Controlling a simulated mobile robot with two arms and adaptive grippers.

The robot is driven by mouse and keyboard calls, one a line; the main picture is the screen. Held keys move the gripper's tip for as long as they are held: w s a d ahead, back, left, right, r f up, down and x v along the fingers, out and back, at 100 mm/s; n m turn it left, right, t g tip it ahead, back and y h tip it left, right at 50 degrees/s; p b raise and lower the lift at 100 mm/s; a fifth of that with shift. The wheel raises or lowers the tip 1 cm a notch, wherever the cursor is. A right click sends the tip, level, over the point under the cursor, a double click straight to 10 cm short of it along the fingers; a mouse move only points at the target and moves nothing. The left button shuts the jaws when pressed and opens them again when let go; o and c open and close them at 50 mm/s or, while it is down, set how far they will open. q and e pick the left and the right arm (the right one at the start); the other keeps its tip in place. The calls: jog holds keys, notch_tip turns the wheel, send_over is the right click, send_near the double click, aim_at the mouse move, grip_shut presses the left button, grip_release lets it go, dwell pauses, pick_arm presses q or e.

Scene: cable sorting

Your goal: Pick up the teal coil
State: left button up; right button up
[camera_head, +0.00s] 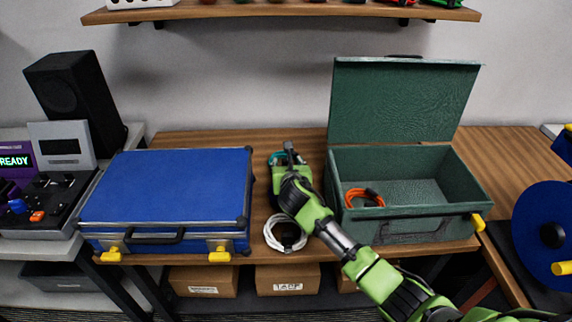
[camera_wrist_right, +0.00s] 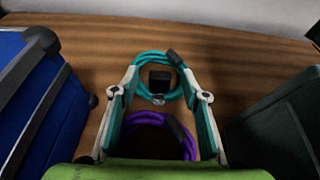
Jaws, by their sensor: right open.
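The teal coil (camera_head: 275,157) lies on the wooden table between the blue case and the green box, partly hidden by my right gripper in the head view. In the right wrist view the teal coil (camera_wrist_right: 147,57) is a ring with a dark connector, lying ahead of and between the fingertips. My right gripper (camera_wrist_right: 160,88) is open, with its fingers apart on either side and nothing held. A small black block (camera_wrist_right: 159,80) shows inside the ring. My left gripper is not in view.
A purple coil (camera_wrist_right: 150,118) lies nearer in the wrist view. A white coil (camera_head: 285,235) lies near the table's front edge. The shut blue case (camera_head: 165,190) stands left. The open green box (camera_head: 400,215) stands right, with an orange coil (camera_head: 364,196) inside.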

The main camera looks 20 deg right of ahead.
grip_shut()
jog(key=shift+r, duration=0.1)
